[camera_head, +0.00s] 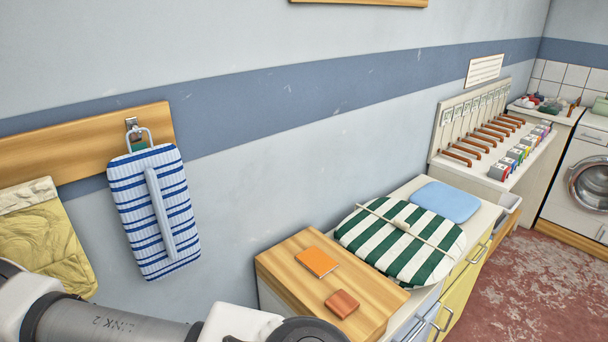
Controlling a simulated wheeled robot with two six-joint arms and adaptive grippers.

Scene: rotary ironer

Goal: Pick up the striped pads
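A blue-and-white striped pad (154,213) hangs upright on the wall at the left. Its loop is over a metal hook, and a pale blue handle strip runs down its front. A green-and-white striped oval pad (400,241) lies flat on the cabinet top (405,193). A thin light rod with a small pale grip lies across it. Neither of my grippers is in view. Only links of my arm show at the bottom left, apart from both pads in the picture.
A wooden board (331,292) holds an orange block (316,262) and a brown block (342,303), in front of the oval pad. A light blue pad (446,201) lies behind it. A yellow cloth (45,239) hangs far left. A rack of levers (487,128) and washer (588,185) stand right.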

